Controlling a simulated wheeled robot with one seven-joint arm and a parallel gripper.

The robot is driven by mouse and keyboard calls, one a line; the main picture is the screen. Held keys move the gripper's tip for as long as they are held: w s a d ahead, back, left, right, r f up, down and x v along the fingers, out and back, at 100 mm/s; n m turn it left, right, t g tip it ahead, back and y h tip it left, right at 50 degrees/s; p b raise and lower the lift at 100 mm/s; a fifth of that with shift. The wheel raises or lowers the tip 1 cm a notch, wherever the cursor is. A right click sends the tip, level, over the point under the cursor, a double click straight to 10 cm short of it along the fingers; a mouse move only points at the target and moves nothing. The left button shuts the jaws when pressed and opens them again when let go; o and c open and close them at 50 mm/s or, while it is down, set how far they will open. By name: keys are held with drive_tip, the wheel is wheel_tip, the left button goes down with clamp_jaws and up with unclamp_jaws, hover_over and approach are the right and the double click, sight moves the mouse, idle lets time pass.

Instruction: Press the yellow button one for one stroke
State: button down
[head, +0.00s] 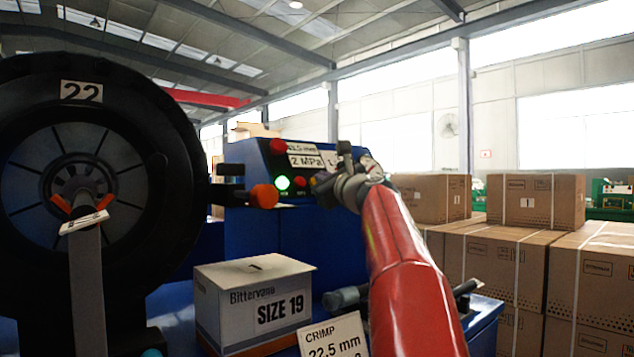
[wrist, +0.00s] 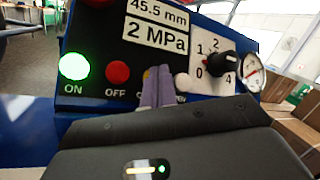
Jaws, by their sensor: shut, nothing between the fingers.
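The blue control panel (wrist: 100,30) fills the wrist view, with a lit green ON button (wrist: 74,66), a red OFF button (wrist: 117,72) and a white button (wrist: 182,82) in a row. My gripper (wrist: 157,78) is shut and empty. Its fingertips are over the row between the red and white buttons. No yellow button shows clearly; that spot is hidden by the fingers, and I cannot tell whether they touch anything. In the head view my gripper (head: 323,183) is at the front of the panel (head: 249,160), beside the lit green button (head: 283,183).
A selector knob (wrist: 221,63) and a gauge (wrist: 253,73) sit right of the fingers. A large black crimping wheel (head: 25,110) stands at left. A white SIZE 19 box (head: 222,305) and a crimp sign (head: 330,338) stand below. Cartons (head: 535,200) are stacked at right.

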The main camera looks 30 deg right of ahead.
idle(0.5)
drive_tip(key=shift+s+d+r, duration=0.1)
drive_tip(key=shift+s+r, duration=0.3)
drive_tip(key=shift+s, duration=0.2)
drive_tip(key=s+r, duration=0.2)
drive_tip(key=s+p, duration=0.1)
drive_tip(key=s, duration=0.1)
drive_tip(key=shift+s+d+r, duration=0.1)
drive_tip(key=shift+d+r, duration=0.15)
drive_tip(key=shift+r, duration=0.15)
drive_tip(key=shift+s, duration=0.1)
idle(2.6)
